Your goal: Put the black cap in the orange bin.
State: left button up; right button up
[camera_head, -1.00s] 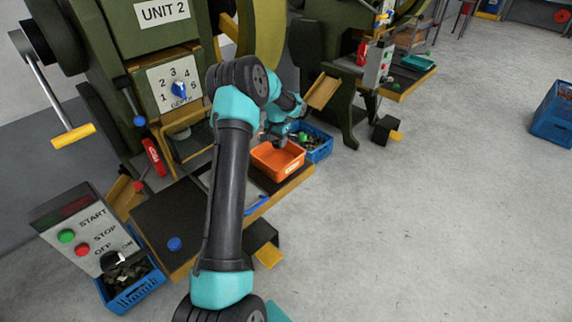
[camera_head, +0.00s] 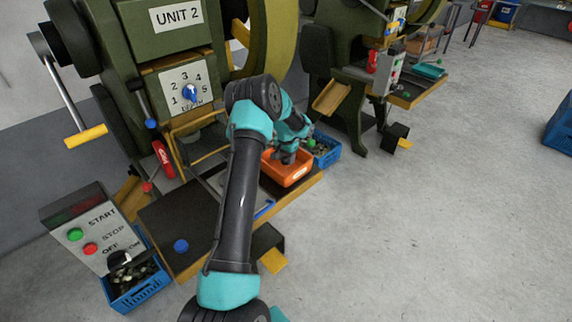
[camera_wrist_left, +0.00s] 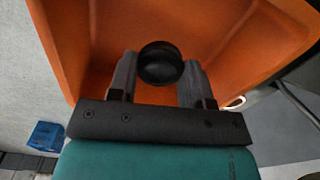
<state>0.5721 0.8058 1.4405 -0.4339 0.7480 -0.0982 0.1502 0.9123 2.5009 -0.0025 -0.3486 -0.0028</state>
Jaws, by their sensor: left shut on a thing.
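The black cap (camera_wrist_left: 160,64) is round and sits between the two fingers of my left gripper (camera_wrist_left: 158,80) in the left wrist view. The gripper is shut on it. The orange bin (camera_wrist_left: 226,60) fills the background behind the cap, its walls around it in that view. In the head view the orange bin (camera_head: 288,176) stands on the wooden-edged bench of the press, and my left gripper (camera_head: 285,158) is over it, pointing down. The cap is hidden in the head view. How far it is above the bin floor I cannot tell. My right gripper is not in view.
A blue crate (camera_head: 327,153) with small parts stands just right of the bin. Another blue crate (camera_head: 139,284) stands by the control box (camera_head: 88,234). The green press (camera_head: 190,60) rises behind the bench. A blue knob (camera_head: 181,246) is on the dark bench top.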

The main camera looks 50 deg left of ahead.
aim_at(286, 158)
pick_arm(q)
jog(key=shift+f, duration=1.85)
jog(key=shift+f, duration=0.15)
jog(key=o, duration=0.9)
notch_tip(286, 158, up, 12)
jog(key=shift+r, duration=0.2)
